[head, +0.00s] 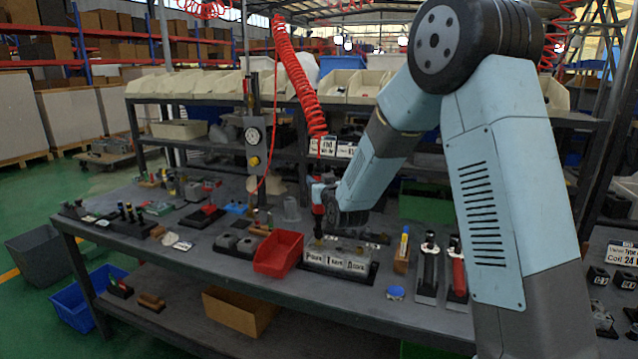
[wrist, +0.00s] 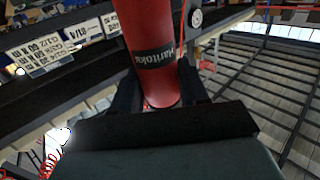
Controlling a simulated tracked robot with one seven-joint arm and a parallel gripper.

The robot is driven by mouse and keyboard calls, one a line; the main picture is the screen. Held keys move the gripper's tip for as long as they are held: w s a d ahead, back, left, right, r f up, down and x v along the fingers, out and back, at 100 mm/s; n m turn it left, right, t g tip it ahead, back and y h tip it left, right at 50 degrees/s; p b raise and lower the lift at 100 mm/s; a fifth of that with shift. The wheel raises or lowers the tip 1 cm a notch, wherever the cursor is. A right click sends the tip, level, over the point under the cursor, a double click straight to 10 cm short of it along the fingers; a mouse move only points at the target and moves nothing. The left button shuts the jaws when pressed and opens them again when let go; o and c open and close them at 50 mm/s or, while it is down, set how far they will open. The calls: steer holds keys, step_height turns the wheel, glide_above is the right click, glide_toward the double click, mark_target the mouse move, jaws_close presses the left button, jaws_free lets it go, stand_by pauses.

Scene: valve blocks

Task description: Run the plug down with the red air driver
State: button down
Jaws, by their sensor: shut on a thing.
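The red air driver (head: 317,194) hangs upright below a red coiled hose, over the labelled valve block (head: 338,260). My gripper (head: 328,204) is shut on the driver from its right side. In the wrist view the driver's red body (wrist: 146,25), with a black label, stands between the two dark fingers of my gripper (wrist: 157,95). The driver's dark lower end points down at the left part of the block. A small brass-coloured piece, perhaps the plug (head: 318,243), shows under it; whether the tip touches it I cannot tell.
A red bin (head: 278,254) stands close left of the block. A gauge stand (head: 253,140) rises behind. The red coiled hose (head: 298,75) hangs from above.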

steer(key=shift+f, duration=1.45)
stand_by(3.4)
steer(key=shift+r, duration=0.15)
